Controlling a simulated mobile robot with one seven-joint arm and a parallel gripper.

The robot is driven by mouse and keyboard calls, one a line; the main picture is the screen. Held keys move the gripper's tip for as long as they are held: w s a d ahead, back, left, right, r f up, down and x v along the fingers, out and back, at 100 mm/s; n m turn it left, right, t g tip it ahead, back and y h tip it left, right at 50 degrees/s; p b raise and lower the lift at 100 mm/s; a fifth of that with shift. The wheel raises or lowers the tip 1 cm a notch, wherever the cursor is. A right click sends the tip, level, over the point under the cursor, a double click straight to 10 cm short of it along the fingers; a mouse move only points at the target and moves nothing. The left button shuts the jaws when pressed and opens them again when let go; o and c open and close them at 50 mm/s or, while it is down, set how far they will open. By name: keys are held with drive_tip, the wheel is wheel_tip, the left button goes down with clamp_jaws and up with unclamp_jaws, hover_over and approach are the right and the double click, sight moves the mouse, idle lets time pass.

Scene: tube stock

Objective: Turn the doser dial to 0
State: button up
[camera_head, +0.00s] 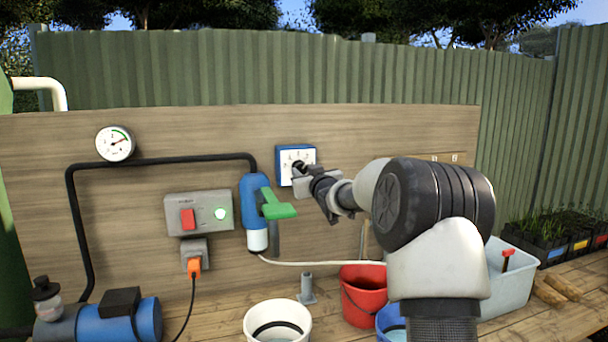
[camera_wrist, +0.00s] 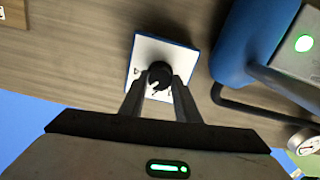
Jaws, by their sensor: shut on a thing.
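The doser (camera_head: 283,168) is a blue box with a white face, fixed to the wooden board in the middle of the head view. Its white face also shows in the wrist view (camera_wrist: 148,52). The black dial (camera_wrist: 160,74) sits on this face and has a white mark. My gripper (camera_wrist: 160,85) is shut on the dial, with one finger on each side. In the head view my gripper (camera_head: 300,170) covers the lower right part of the face. The numbers on the face are too small or hidden to read, so the dial's setting cannot be told.
Left of the doser are a blue filter with a green handle (camera_head: 278,206), a grey switch box (camera_head: 199,213) with a lit green lamp, and a gauge (camera_head: 115,143). A red bucket (camera_head: 362,295), a white bucket (camera_head: 278,322) and a grey bin (camera_head: 508,276) stand below.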

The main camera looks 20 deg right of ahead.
drive_tip(key=n+b, duration=0.3)
drive_tip(key=n, duration=0.2)
drive_tip(key=shift+f+b, duration=0.15)
drive_tip(key=shift+b, duration=0.2)
drive_tip(key=n+b, duration=0.3)
drive_tip(key=n, duration=0.3)
drive_tip(key=shift+n, duration=0.3)
drive_tip(key=n+b, duration=0.2)
drive_tip(key=n, duration=0.4)
drive_tip(key=shift+b, duration=0.35)
drive_tip(key=n+b, duration=0.2)
drive_tip(key=n, duration=0.3)
drive_tip(key=shift+n, duration=0.4)
drive_tip(key=shift+r, duration=0.2)
drive_tip(key=o, duration=1)
drive_tip(key=shift+o, duration=0.2)
